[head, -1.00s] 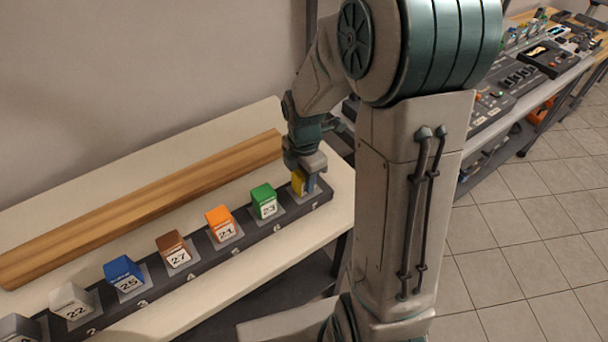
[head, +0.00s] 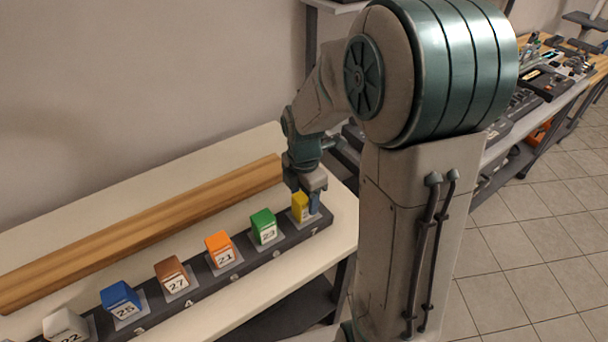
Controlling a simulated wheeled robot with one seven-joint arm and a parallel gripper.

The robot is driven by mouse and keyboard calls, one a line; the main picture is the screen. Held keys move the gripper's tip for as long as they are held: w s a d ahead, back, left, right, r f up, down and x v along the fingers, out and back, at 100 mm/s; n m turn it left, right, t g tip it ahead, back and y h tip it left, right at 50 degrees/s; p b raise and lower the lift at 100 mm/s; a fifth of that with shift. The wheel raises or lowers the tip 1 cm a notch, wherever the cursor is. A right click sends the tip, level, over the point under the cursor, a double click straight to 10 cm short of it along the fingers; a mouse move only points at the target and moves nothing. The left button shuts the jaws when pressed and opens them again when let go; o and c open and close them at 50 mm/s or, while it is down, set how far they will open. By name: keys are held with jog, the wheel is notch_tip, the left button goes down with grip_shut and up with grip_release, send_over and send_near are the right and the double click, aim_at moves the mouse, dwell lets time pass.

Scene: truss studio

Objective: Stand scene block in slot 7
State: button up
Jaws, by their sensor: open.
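The yellow block (head: 299,207) stands upright at the right end of the dark slotted rail (head: 205,272), at the slot marked 7. My gripper (head: 308,194) is open just above and around the right side of this block. A finger covers part of the block's right face, so its number is hidden. I cannot tell whether the fingers still touch it. The other slots hold a green block 23 (head: 264,226), an orange block 21 (head: 219,249), a brown block 27 (head: 171,274), a blue block 25 (head: 122,299) and a white block 22 (head: 66,325).
A long wooden beam (head: 140,236) lies behind the rail on the cream table (head: 250,160). A wall rises behind the table. A bench with electronic equipment (head: 530,100) stands at the back right. Tiled floor (head: 530,230) is open at right.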

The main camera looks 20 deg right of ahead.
aim_at(305, 198)
notch_tip(305, 198, up, 9)
jog(key=shift+r, duration=0.1)
jog(key=shift+s+r+m, duration=0.35)
jog(key=shift+m, duration=0.15)
jog(key=s+r+m+t, duration=0.1)
jog(key=s+m+t, duration=0.2)
jog(key=s+m, duration=1)
jog(key=shift+s+r+m, duration=0.15)
jog(key=shift+s+m, duration=0.25)
jog(key=shift+m, duration=3.4)
